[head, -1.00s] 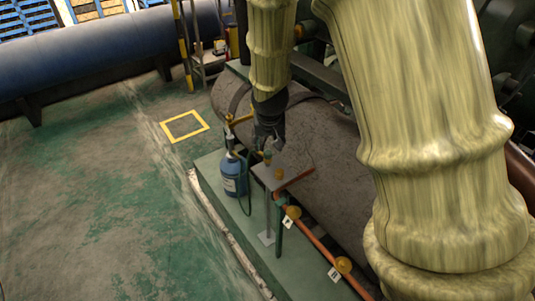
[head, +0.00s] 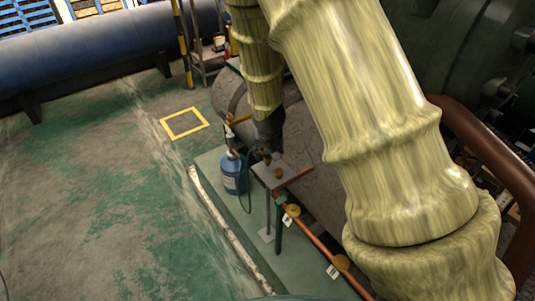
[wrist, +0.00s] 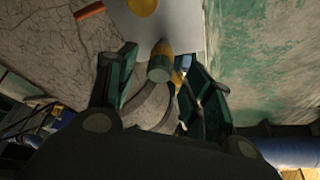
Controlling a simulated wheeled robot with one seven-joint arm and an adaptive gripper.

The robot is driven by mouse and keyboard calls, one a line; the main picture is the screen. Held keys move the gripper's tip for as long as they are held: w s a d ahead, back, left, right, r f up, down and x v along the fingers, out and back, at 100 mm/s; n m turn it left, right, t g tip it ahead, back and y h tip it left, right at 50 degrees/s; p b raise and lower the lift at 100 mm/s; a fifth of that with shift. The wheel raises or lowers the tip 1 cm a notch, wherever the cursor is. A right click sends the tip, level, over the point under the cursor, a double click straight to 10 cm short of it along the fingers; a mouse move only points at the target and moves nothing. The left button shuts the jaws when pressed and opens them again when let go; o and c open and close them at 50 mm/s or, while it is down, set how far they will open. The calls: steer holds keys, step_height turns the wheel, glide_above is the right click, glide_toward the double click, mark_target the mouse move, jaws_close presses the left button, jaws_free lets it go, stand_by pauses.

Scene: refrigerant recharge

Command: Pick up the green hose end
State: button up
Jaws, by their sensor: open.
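The green hose end (wrist: 159,70), a short green cylinder with a brass part, shows in the wrist view at the edge of a small grey plate (wrist: 188,28). My gripper (wrist: 162,62) is open, with one dark green finger on each side of the hose end in the picture. I cannot tell whether either finger touches it. In the head view my gripper (head: 268,153) is just above the plate (head: 288,168), and it largely hides the hose end. The green hose (head: 246,190) hangs beside a blue cylinder (head: 232,174).
A brass cap (head: 278,173) stands on the plate close to my gripper; it also shows in the wrist view (wrist: 143,6). An orange pipe (head: 322,249) with yellow valve knobs (head: 292,210) runs below. A large grey tank (head: 303,140) lies behind.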

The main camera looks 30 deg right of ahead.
steer(key=shift+p+x, duration=0.4)
steer(key=shift+x, duration=1.05)
steer(key=shift+s, duration=0.1)
steer(key=c, duration=1.1)
